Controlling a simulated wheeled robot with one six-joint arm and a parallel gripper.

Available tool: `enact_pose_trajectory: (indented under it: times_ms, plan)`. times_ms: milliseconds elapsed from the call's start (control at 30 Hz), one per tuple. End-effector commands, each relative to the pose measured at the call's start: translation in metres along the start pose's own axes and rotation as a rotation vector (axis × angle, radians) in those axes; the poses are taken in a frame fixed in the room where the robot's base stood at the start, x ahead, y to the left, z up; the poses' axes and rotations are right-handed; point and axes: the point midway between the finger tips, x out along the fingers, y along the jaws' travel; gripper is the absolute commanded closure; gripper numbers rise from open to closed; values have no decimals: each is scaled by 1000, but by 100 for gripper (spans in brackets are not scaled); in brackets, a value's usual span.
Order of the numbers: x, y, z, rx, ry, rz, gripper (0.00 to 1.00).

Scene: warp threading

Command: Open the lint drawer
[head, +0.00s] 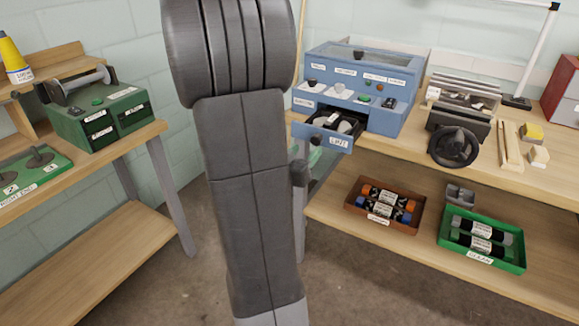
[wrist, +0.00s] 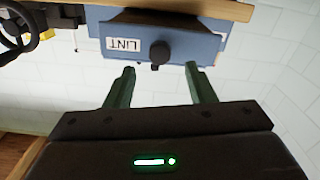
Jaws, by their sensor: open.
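The lint drawer (head: 330,139) sticks out open from the lower front of the blue machine (head: 350,85). Dark and grey items show inside it. In the upside-down wrist view, the drawer's blue front (wrist: 190,47) carries a LINT label (wrist: 123,44) and a dark round knob (wrist: 159,53). My gripper (wrist: 160,68) is open and empty, with its green fingers spread wider than the knob. The fingertips are close to the knob but apart from it.
The workbench (head: 420,150) also holds a grey device with a black handwheel (head: 454,147). A brown tray (head: 369,218) and a green tray (head: 448,249) stand on the shelf below. A green control box (head: 98,115) stands on the left bench. Open floor lies between the benches.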

Motion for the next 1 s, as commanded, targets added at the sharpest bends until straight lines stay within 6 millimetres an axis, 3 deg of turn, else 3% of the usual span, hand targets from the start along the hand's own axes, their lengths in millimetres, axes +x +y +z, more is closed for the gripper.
enact_pose_trajectory:
  times_ms: [200,400,600,1000]
  plan:
    - [-40,-2,-1,1,1,-6,50]
    - [-65,-1,-1,1,1,-4,50]
    - [-76,0,0,1,1,-1,50]
    - [-78,0,0,0,0,0,50]
